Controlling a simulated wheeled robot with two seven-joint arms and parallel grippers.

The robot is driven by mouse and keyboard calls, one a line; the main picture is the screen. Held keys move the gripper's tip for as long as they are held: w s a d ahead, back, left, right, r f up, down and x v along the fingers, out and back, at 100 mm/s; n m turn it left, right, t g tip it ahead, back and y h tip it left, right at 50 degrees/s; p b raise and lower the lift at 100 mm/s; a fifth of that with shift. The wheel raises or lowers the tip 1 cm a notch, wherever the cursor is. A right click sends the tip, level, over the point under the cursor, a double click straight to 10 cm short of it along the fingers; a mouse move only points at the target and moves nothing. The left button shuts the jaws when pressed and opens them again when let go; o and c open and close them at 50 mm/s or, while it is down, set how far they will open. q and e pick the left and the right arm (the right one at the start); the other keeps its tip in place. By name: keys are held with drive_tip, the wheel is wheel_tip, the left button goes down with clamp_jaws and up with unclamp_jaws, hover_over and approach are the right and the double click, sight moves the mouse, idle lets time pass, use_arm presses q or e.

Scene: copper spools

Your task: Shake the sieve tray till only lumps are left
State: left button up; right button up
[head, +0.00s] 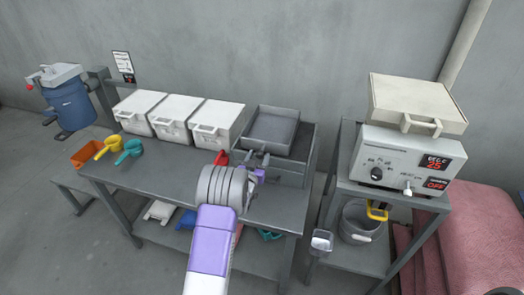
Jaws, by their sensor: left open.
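The sieve tray (271,128) is a grey, shallow, rimmed tray resting on top of a grey box (291,172) at the table's right end. Its inside looks plain grey; I cannot make out lumps or powder in it. My left gripper (258,158) is open at the near side of the tray, just below its front edge. I cannot tell whether the fingers touch the tray or the box. My left forearm and wrist hide part of the table in front. My right gripper does not show.
Three white lidded bins (175,121) stand along the table's back. Yellow (108,148) and teal (129,151) scoops lie at the left by an orange container (88,154). A red item (221,158) sits beside my wrist. A heater unit (402,160) stands on the right stand above a pot (361,222).

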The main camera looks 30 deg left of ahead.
use_arm(q)
drive_tip(key=shift+x, duration=1.9)
clamp_jaws()
